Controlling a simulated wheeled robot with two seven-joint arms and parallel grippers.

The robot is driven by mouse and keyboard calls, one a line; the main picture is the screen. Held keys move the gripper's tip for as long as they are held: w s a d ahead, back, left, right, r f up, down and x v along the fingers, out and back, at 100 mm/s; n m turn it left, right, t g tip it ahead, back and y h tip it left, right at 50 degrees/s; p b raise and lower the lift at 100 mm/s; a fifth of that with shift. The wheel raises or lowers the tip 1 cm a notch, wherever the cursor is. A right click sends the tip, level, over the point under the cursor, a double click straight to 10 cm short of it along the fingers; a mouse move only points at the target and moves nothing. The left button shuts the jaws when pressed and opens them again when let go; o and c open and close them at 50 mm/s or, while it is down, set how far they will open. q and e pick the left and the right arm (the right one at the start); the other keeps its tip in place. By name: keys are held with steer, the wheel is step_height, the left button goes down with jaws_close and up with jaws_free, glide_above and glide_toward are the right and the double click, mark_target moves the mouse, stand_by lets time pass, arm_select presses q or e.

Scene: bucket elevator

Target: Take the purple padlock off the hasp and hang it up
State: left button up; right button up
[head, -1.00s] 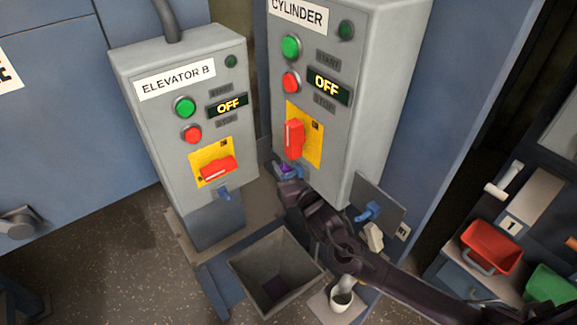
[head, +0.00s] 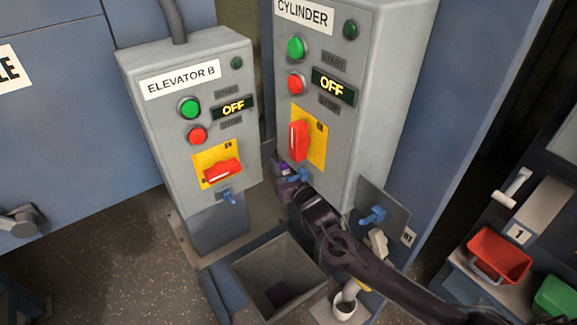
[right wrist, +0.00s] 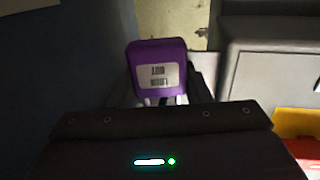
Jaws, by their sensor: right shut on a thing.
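The purple padlock (head: 284,169) is just below the red switch handle of the CYLINDER box (head: 385,110). My right gripper (head: 286,185) is shut on it. In the right wrist view the padlock (right wrist: 157,55) shows its purple body with a white label, between the fingers. Its shackle is hidden. The blue hasp (head: 299,176) on the CYLINDER box is immediately right of the padlock. I cannot tell whether the shackle is clear of it. A blue hook (head: 373,215) sticks out from a grey plate (head: 392,204) right of the box. My left gripper is not in view.
The ELEVATOR B box (head: 160,120) stands left with its own blue hasp (head: 228,197). An open grey hopper (head: 250,265) is below my right arm, with a white cup (head: 344,308) beside it. Red (head: 497,255) and green (head: 556,296) bins are at the right.

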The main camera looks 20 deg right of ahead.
steer(key=shift+w+r, duration=0.15)
steer(key=shift+r, duration=0.2)
steer(key=shift+f, duration=0.2)
